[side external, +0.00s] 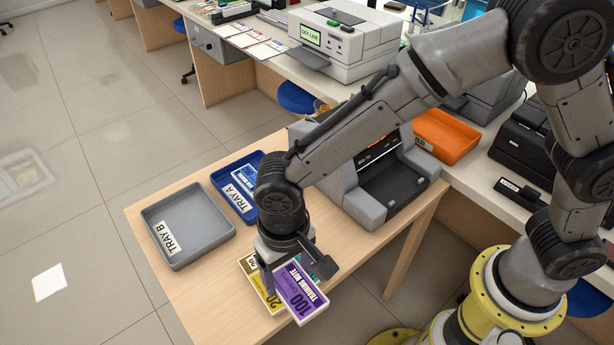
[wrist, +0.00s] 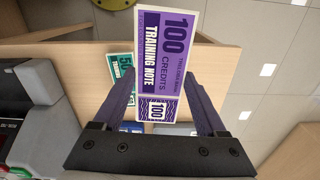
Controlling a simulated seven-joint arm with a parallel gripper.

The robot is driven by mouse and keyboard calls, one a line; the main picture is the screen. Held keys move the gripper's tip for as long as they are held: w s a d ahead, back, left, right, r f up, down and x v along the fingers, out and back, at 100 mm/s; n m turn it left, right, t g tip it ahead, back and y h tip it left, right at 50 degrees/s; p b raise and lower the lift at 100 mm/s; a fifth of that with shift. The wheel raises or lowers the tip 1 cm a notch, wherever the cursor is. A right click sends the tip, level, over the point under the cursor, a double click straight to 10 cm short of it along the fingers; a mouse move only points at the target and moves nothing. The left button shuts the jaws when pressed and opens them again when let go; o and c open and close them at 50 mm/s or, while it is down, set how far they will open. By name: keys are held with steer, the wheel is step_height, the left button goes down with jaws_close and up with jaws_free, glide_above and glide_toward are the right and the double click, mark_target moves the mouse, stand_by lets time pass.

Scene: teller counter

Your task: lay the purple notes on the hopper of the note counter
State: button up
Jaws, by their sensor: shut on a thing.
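The purple notes (side external: 302,292), marked 100, are a flat bundle at the table's near edge. They overlap the yellow notes (side external: 262,291) in the side view, and their height above the table is hard to tell. My gripper (side external: 297,274) points down and is shut on the purple notes. In the wrist view the purple notes (wrist: 165,50) lie between my gripper's fingers (wrist: 160,82) and reach past the table edge. The note counter (side external: 349,190), grey with a dark hopper (side external: 396,188), stands to the right of my gripper, partly behind my arm. The hopper looks empty.
Green notes (wrist: 121,72) lie beside the purple ones. Grey tray B (side external: 190,222) is empty; blue tray A (side external: 228,203) behind it holds blue notes (side external: 243,181). An orange tray (side external: 446,137) stands on the counter behind. Bare table lies left of the notes.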

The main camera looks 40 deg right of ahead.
steer(key=shift+s+d+r+m, duration=0.2)
steer(key=shift+s+d+m, duration=0.05)
steer(key=shift+m, duration=0.25)
steer(key=w+d+r+m, duration=0.4)
steer(key=w+d+m, duration=0.1)
steer(key=w+d, duration=0.15)
steer(key=w+d+r+m, duration=0.4)
steer(key=w+d, duration=0.1)
steer(key=d, duration=0.3)
steer(key=w+d+r+m, duration=0.2)
steer(key=d+m, duration=0.2)
steer(key=d, duration=0.7)
steer(key=w+d+r+m, duration=0.2)
steer(key=d+m, duration=0.1)
steer(key=d, duration=0.8)
steer(key=w+f, duration=0.2)
steer(key=w, duration=0.2)
steer(key=w+d+f, duration=0.1)
steer(key=w+f, duration=0.2)
steer(key=w, duration=0.1)
steer(key=w+d+f, duration=0.1)
steer(key=w+f, duration=0.2)
steer(key=w, duration=0.1)
steer(key=shift+w+d, duration=0.15)
steer(key=shift+w, duration=0.25)
steer(key=shift+w+d+f, duration=0.1)
steer(key=shift+w+f, duration=0.4)
steer(key=shift+f, duration=0.15)
steer(key=shift+w+f, duration=0.1)
steer(key=shift+f, duration=1.55)
